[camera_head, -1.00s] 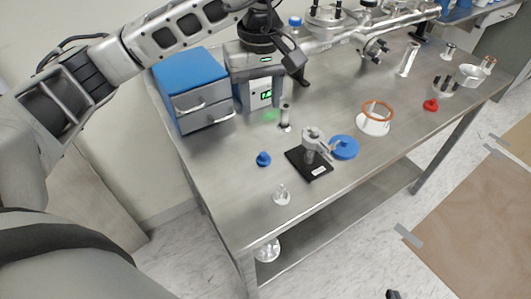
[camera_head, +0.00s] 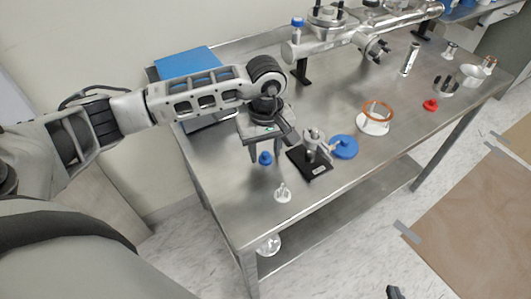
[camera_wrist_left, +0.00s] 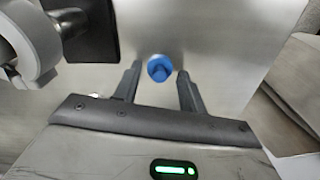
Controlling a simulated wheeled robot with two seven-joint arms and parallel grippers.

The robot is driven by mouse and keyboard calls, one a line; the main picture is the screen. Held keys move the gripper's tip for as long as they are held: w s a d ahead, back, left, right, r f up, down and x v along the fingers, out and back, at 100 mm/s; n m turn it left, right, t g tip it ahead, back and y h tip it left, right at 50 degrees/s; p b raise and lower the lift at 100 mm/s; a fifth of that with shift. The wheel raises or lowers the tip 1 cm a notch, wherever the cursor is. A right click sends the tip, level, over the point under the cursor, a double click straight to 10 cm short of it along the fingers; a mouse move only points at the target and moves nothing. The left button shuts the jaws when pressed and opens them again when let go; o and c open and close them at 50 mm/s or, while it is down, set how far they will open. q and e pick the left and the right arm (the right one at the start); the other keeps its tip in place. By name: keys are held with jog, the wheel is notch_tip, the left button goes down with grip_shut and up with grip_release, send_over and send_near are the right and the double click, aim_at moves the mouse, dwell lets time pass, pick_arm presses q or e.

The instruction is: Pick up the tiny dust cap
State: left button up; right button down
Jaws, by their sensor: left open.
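The tiny dust cap (camera_head: 265,158) is a small blue cap with a knob, on the steel table near its left front part. My left gripper (camera_head: 266,152) is above it, pointing down, fingers open. In the left wrist view the blue cap (camera_wrist_left: 159,67) shows between the two open fingertips (camera_wrist_left: 159,73). No finger visibly closes on it. The exact height of the fingertips over the table is hard to tell.
A black-based clamp stand (camera_head: 309,161) stands close to the right of the gripper, with a larger blue disc (camera_head: 344,147) beyond it. A small clear-white fitting (camera_head: 282,194) stands nearer the front edge. A blue-topped drawer box (camera_head: 187,62) is behind my arm.

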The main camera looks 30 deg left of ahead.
pick_arm(q)
jog(key=shift+f, duration=0.1)
grip_shut()
dwell(0.3)
